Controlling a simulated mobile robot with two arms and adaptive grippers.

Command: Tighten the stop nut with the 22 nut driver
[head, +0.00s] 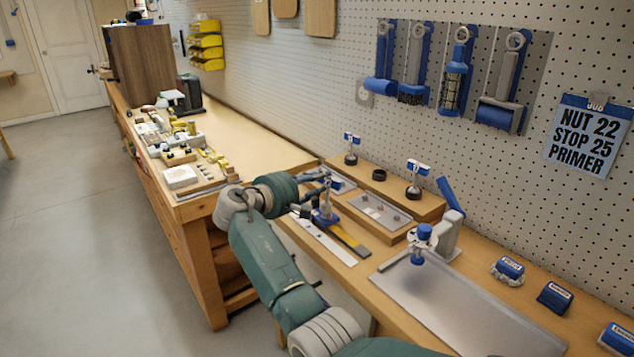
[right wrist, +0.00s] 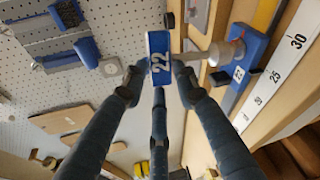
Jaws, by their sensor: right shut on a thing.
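My right gripper (head: 322,176) is shut on the 22 nut driver (head: 326,199). In the right wrist view its fingers (right wrist: 157,88) close around the driver's blue and white head (right wrist: 158,53), marked 22. The driver's metal shaft (right wrist: 198,57) runs to a blue block (right wrist: 240,72) beside the ruler; the block also shows in the head view (head: 325,217). The driver looks upright there. The stop nut is hidden at the driver's lower end, and I cannot tell how fully they meet. My left gripper is not in view.
Two other drivers (head: 351,149) (head: 414,179) stand on the wooden shelf, with an empty black ring (head: 379,175) between them. A white ruler (head: 326,241) lies in front. A metal tray (head: 460,305) is at right. The job card (head: 587,137) reads NUT 22, STOP 25, PRIMER.

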